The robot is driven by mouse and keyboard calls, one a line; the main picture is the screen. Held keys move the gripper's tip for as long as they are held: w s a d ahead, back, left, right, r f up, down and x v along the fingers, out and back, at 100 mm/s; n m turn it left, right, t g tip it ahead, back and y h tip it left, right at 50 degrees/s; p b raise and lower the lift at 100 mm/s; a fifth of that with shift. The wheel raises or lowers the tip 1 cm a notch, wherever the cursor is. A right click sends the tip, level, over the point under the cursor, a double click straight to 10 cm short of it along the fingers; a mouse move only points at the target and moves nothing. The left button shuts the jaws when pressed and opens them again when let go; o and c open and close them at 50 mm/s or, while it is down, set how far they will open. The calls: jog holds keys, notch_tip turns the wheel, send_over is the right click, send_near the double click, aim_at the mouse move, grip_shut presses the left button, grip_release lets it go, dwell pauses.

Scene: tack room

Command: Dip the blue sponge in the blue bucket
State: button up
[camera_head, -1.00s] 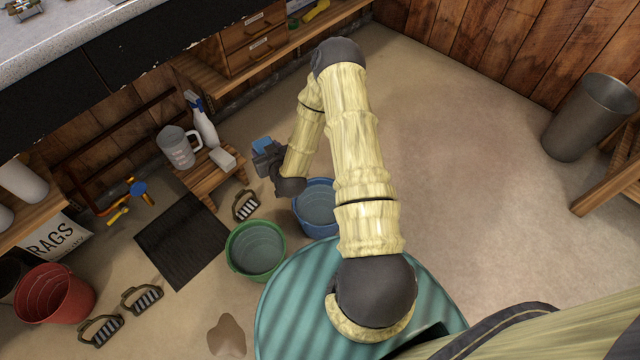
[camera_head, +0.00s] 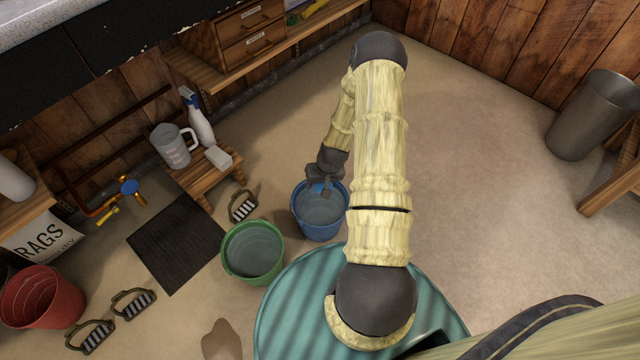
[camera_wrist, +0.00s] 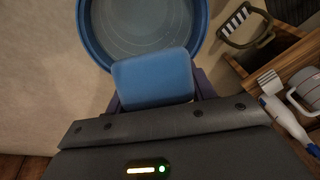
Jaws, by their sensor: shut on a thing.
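The blue bucket (camera_head: 321,222) stands on the floor beside the green bucket and looks filled with water. My gripper (camera_head: 322,184) points down at the bucket's far rim. It is shut on the blue sponge (camera_wrist: 153,78), which fills the space between the fingers in the wrist view. In the head view only a small bit of the sponge (camera_head: 319,187) shows under the gripper. In the wrist view the sponge overlaps the near rim of the blue bucket (camera_wrist: 86,38). How far it is above the water I cannot tell.
A green bucket (camera_head: 229,262) stands close to the left.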

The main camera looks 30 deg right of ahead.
dwell(0.3)
jog(key=s+d+f+b+x, duration=0.1)
jog(key=s+b+x, duration=0.2)
jog(key=b+x, duration=0.9)
jog(key=shift+b+x, duration=0.4)
jog(key=shift+x, duration=0.8)
jog(key=shift+w+d, duration=0.1)
jog(key=shift+d, duration=0.55)
jog(key=shift+s+a+p, duration=0.2)
jog(key=shift+a+p, duration=0.1)
jog(key=shift+a, duration=0.25)
jog(key=shift+s+a+p, duration=0.2)
jog(key=shift+a+p, duration=0.1)
jog(key=shift+a, duration=0.3)
jog(key=shift+w+d, duration=0.2)
jog(key=shift+d, duration=0.35)
dwell(1.0)
jog(key=shift+r, duration=0.1)
dwell(0.4)
jog(key=w+p+v, duration=0.1)
jog(key=p+v, duration=0.3)
jog(key=v, duration=0.1)
jog(key=w+a+p+v, duration=0.1)
jog(key=p+v, duration=0.4)
jog(key=w+r+p+v, duration=0.1)
jog(key=p+v, duration=0.4)
jog(key=shift+w+a+r, duration=0.15)
jog(key=shift+r, duration=0.05)
